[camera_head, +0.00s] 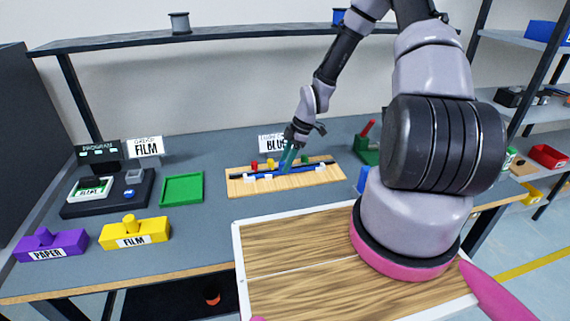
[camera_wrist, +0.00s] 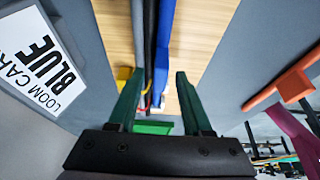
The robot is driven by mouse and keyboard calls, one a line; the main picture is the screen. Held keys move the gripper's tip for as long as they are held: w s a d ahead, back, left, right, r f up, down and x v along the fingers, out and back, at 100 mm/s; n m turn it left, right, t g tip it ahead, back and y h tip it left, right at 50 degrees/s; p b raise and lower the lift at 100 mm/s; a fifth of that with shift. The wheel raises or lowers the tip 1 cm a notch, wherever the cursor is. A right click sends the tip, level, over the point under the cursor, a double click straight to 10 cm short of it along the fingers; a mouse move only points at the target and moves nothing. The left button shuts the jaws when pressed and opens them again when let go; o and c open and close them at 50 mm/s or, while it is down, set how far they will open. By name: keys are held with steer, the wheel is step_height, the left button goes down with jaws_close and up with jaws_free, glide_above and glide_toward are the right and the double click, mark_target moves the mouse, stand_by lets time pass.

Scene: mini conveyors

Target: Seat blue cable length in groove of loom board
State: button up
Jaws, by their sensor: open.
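The pale wooden loom board (camera_head: 330,180) lies on the grey bench, and its surface also shows in the wrist view (camera_wrist: 205,30). The blue cable length (camera_wrist: 164,45) runs along the board beside a black and a grey strand. In the head view the blue length (camera_head: 262,177) lies near white holders. I cannot tell whether it sits in the groove. My gripper (camera_wrist: 159,76) is open above the board, its green fingers on either side of the strands. In the head view my gripper (camera_head: 289,160) is over the board's middle and hides part of it.
A loom card reading BLUE (camera_head: 273,142) stands behind the board. A green tray (camera_head: 182,189) is to the left, with yellow FILM (camera_head: 135,233) and purple PAPER (camera_head: 52,246) blocks in front. A green stand with a red handle (camera_head: 367,145) is right of the board.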

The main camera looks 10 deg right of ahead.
steer(key=s+d+r+m+t+h, duration=0.1)
steer(key=d+r+m, duration=0.25)
steer(key=r, duration=0.75)
steer(key=s+d+r+m+h, duration=0.2)
steer(key=d+r, duration=0.2)
steer(key=r, duration=0.6)
steer(key=s+a+r+m+t, duration=0.1)
steer(key=s+r+m+t, duration=0.2)
steer(key=s+r+m, duration=0.5)
steer(key=s+a+r+m+t, duration=0.1)
steer(key=s+r+m+t, duration=0.2)
steer(key=s+r+m, duration=0.5)
step_height(320, 180, up, 9)
steer(key=shift+s+r+m+y, duration=0.1)
steer(key=shift+s+m+y, duration=0.25)
steer(key=shift+s, duration=0.75)
